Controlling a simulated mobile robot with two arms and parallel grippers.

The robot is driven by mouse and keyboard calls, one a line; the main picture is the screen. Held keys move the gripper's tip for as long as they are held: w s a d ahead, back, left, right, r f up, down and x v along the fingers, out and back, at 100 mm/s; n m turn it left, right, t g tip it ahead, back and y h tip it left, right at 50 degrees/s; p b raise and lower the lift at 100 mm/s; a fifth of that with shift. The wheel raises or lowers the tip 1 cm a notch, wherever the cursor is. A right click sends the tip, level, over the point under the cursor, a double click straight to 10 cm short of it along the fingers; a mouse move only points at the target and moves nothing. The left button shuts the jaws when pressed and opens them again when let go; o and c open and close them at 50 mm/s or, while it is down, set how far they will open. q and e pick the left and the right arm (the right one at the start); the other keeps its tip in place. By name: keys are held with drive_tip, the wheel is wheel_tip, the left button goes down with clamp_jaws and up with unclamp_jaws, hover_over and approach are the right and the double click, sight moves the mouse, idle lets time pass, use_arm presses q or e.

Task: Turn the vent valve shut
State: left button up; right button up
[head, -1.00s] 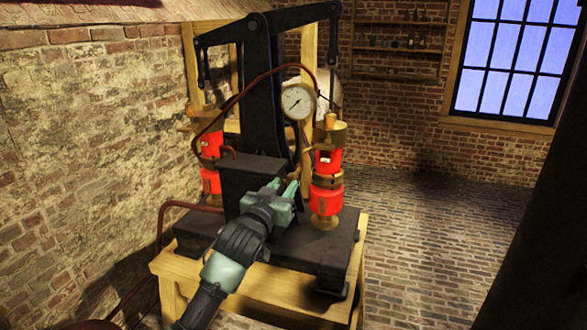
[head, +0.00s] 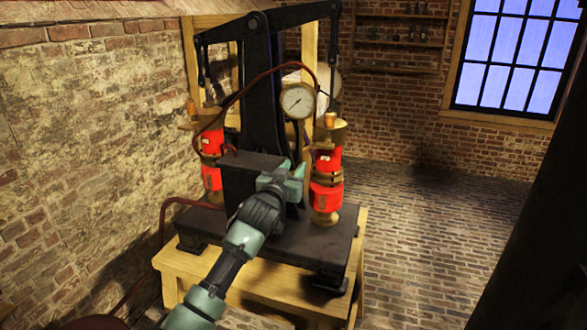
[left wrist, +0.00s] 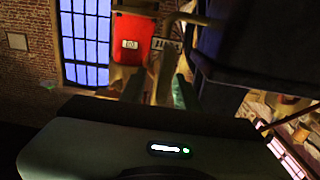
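A machine with a black frame stands on a dark base plate, with a round white gauge (head: 297,100) and red-and-brass jars on either side, the right one (head: 327,195) nearest my gripper. My left gripper (head: 284,172) is in front of the machine, just left of the right jar and beside the dark box (head: 250,178). Its two green fingers are apart, and they also show in the left wrist view (left wrist: 158,92). A tan, brass-like part (left wrist: 164,68) shows between or behind them there; contact cannot be told. I cannot single out the vent valve. My right gripper is not in view.
The machine stands on a wooden bench (head: 258,285). A dark red hose (head: 243,97) arches over the box to the gauge. A brick wall (head: 80,150) is close on the left. The brick floor (head: 430,230) at the right is clear.

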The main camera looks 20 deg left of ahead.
use_arm(q)
clamp_jaws()
drive_tip(key=shift+d+m, duration=0.1)
drive_tip(key=shift+m, duration=0.3)
drive_tip(key=m, duration=0.2)
drive_tip(key=shift+d+f+m+p, duration=0.1)
drive_tip(key=shift+d+m+p, duration=0.2)
drive_tip(key=shift+m, duration=0.1)
drive_tip(key=m, duration=0.4)
drive_tip(key=d+f+m+p, duration=0.1)
drive_tip(key=m, duration=0.4)
drive_tip(key=f+m, duration=0.1)
drive_tip(key=m, duration=0.4)
drive_tip(key=shift+s+d+f+p, duration=0.1)
drive_tip(key=shift+d+f+p, duration=0.15)
drive_tip(key=shift+d+p, duration=0.1)
drive_tip(key=shift+m, duration=0.3)
unclamp_jaws()
